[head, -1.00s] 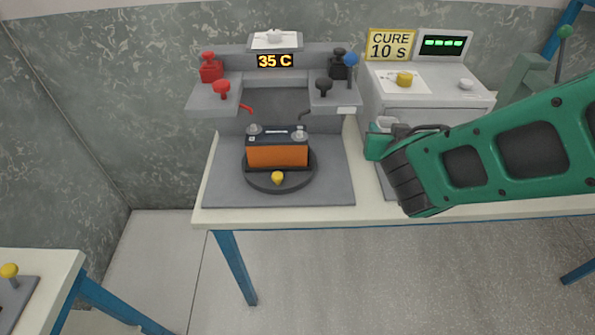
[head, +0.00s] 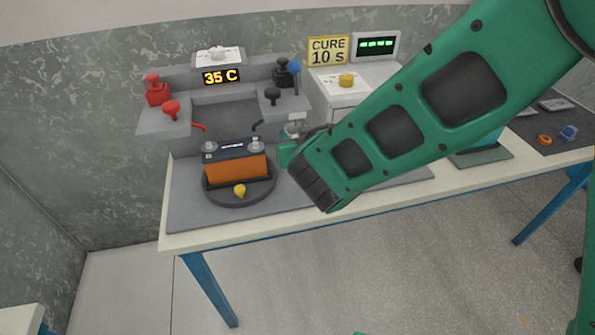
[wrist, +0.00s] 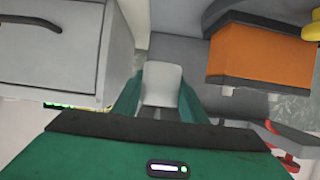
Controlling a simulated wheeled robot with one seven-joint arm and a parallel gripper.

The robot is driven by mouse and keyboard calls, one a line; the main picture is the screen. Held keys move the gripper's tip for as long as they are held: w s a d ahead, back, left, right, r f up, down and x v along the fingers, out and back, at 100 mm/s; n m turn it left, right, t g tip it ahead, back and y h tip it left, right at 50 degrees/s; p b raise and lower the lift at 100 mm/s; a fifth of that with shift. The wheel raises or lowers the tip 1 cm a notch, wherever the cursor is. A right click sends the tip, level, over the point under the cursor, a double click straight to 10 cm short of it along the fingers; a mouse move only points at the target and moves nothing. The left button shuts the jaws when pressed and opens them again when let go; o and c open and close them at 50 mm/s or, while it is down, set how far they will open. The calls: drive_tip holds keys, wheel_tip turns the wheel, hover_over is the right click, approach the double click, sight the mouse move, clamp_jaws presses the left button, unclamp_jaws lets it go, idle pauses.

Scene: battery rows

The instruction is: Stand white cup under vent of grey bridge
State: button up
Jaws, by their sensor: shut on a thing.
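The white cup (wrist: 162,84) is between my gripper's two green fingers in the wrist view. In the head view a pale bit of the cup (head: 294,131) shows above my gripper (head: 288,150), which is shut on it. The grey bridge (head: 182,122) stands at the back of the bench, with a 35 C display, red and black knobs and a blue-topped lever. My gripper is at the bridge's right front, just right of the orange battery (head: 235,166). I cannot make out which part is the vent.
The battery stands on a dark round turntable (head: 224,196) with a yellow peg. A grey cabinet (head: 330,98) with a CURE 10 s sign stands right of the bridge. A dark mat (head: 545,132) with small parts lies far right. My arm hides the middle of the bench.

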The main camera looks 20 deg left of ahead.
drive_tip(key=shift+f, duration=4.75)
drive_tip(key=o, duration=1)
drive_tip(key=shift+f, duration=0.15)
drive_tip(key=shift+s+r, duration=0.2)
drive_tip(key=shift+r, duration=0.05)
drive_tip(key=v, duration=1.1)
drive_tip(key=shift+s+d+r, duration=0.1)
drive_tip(key=shift+s+d, duration=0.05)
drive_tip(key=shift+d, duration=0.05)
